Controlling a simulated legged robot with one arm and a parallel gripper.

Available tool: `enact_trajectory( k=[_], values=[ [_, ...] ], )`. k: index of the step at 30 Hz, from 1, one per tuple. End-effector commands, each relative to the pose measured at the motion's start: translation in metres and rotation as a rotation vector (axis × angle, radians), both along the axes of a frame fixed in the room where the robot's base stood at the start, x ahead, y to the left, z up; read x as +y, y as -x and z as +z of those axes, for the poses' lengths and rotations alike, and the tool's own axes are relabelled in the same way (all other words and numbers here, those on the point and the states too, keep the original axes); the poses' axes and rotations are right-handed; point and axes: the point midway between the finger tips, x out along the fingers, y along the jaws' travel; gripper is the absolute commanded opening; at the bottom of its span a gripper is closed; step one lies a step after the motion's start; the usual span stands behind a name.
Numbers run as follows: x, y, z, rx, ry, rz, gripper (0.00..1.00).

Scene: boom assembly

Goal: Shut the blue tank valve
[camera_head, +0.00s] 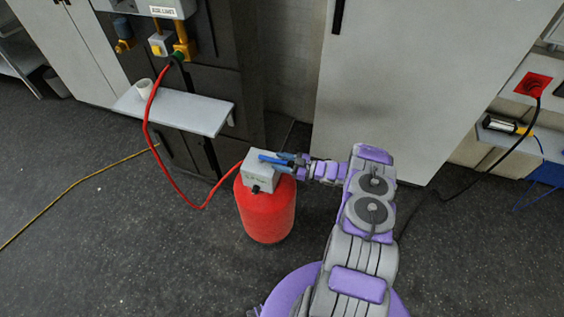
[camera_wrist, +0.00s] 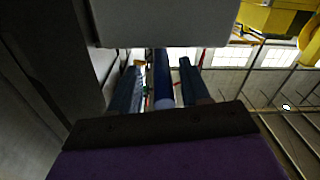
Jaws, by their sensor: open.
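The red tank (camera_head: 266,212) stands upright on the floor, with a grey box (camera_head: 262,178) on its top. The blue valve handle (camera_head: 270,159) is a short bar on top of this box. My gripper (camera_head: 287,160) reaches in from the right, level with the handle. In the wrist view, my gripper (camera_wrist: 160,78) is open, with one finger on each side of the blue handle (camera_wrist: 162,75). Small gaps show between the fingers and the handle. The grey box covers the top of that view and hides part of the fingertips and handle.
A red hose (camera_head: 150,135) runs from the tank box to a wall fitting (camera_head: 180,55). A pale shelf (camera_head: 180,108) with a white cup (camera_head: 145,88) stands behind left. A yellow cable (camera_head: 75,195) lies on the floor. Floor left of the tank is mostly clear.

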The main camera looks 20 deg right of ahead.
Motion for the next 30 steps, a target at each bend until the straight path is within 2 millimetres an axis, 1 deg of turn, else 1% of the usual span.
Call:
enact_trajectory(
  k=[4,7,11,15,21,27,30],
  values=[
    [-0.005,0.004,0.001,-0.001,-0.001,-0.002,0.46],
    [-0.015,0.012,0.001,-0.001,-0.003,-0.003,0.46],
    [-0.036,0.029,0.001,-0.002,-0.002,-0.004,0.46],
    [-0.061,0.049,0.001,-0.002,0.001,-0.004,0.46],
    [-0.093,0.08,-0.001,0.003,0.0,-0.004,0.46],
    [-0.119,0.102,-0.002,0.002,0.001,-0.002,0.46],
    [-0.127,0.108,-0.003,0.001,0.0,0.0,0.46]
  ],
)
